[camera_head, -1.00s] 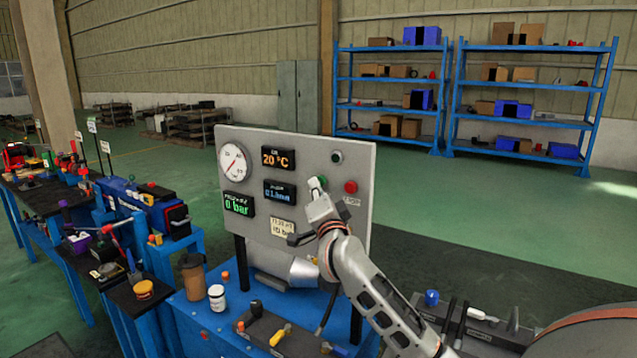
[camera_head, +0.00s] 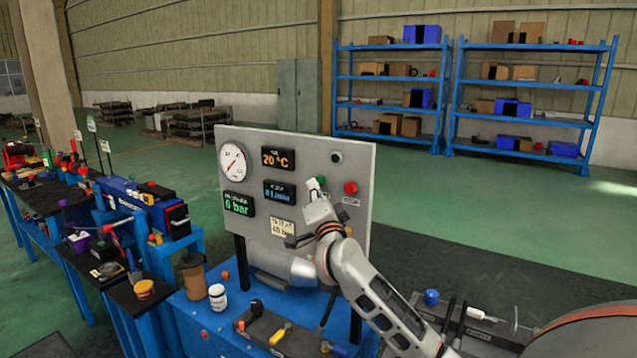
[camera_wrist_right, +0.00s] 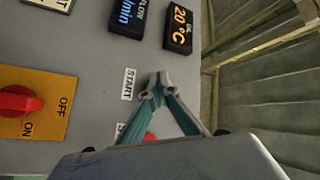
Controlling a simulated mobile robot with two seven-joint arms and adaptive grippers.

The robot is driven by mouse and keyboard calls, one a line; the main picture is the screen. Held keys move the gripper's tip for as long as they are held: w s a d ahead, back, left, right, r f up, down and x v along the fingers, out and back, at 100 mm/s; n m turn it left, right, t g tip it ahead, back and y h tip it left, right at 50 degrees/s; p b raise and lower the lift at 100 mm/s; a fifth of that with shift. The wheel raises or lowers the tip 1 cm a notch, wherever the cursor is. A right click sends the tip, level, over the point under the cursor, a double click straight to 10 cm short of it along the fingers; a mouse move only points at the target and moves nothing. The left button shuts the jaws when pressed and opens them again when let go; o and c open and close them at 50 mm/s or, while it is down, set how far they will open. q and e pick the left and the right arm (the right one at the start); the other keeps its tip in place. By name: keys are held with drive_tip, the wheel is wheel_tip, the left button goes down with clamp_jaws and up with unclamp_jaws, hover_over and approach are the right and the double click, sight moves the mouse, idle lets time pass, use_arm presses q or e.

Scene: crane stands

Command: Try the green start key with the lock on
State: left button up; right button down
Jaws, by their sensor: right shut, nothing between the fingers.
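The green start key (camera_head: 321,181) is on the grey panel (camera_head: 225,140), left of the red button (camera_head: 350,188). My right gripper (camera_head: 313,185) is shut and empty, its tips at the green key. Whether they touch it I cannot tell. In the right wrist view the shut fingertips (camera_wrist_right: 157,88) are beside the START label (camera_wrist_right: 129,84) and hide the green key. A red rotary switch (camera_wrist_right: 17,103) is on a yellow plate marked OFF and ON. No lock can be made out on its visible part. My left gripper is not in view.
A round gauge (camera_head: 233,162) and lit displays are on the panel; the pressure display (camera_head: 238,204) reads 0 bar. A blue bench (camera_head: 205,322) below carries a white jar (camera_head: 217,297) and tools. Blue shelves (camera_head: 447,100) stand far behind.

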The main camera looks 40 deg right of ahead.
drive_tip(key=shift+s+a, duration=0.1)
drive_tip(key=shift+a, duration=0.2)
drive_tip(key=a, duration=0.1)
drive_tip(key=s+a, duration=0.1)
drive_tip(key=a, duration=0.1)
drive_tip(key=s+a, duration=0.1)
drive_tip(key=shift+a, duration=0.3)
idle(0.9)
